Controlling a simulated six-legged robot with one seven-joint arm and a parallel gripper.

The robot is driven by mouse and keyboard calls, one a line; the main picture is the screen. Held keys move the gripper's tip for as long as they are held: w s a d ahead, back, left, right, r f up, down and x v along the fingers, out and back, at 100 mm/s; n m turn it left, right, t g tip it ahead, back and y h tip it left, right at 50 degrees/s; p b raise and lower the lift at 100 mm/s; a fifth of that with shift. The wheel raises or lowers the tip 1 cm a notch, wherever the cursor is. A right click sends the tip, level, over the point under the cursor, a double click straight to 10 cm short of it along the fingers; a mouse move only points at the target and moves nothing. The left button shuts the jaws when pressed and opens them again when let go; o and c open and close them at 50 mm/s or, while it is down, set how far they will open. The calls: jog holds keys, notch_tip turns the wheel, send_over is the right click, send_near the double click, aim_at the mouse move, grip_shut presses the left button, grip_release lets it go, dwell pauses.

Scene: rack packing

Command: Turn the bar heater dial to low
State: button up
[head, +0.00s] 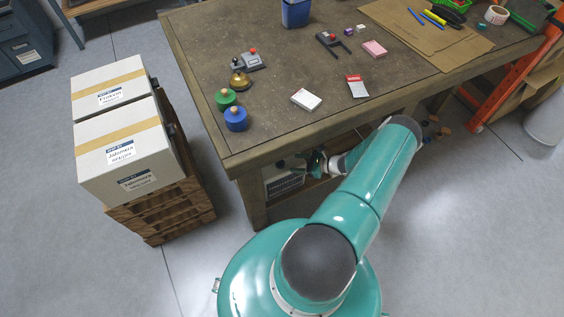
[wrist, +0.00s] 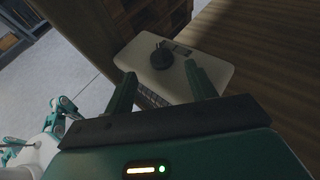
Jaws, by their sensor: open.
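The bar heater (wrist: 187,54) is a pale, rounded box under the workbench. Its dark round dial (wrist: 161,57) shows on its upper face in the wrist view, with a grille along the lower edge. My gripper (wrist: 160,80) is open, its two green fingers pointing at the heater, with the dial ahead and between them in the picture. I cannot tell whether the fingertips touch anything. In the head view, the heater (head: 284,186) is partly hidden by the bench edge and my wrist. The dial's setting marks are too small to read.
The workbench (head: 300,130) stands over the heater, with its front leg (head: 252,200) close to my wrist. An orange ladder (head: 510,80) is at the right.

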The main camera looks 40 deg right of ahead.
aim_at(284, 163)
jog(key=x, duration=0.7)
jog(key=c, duration=1)
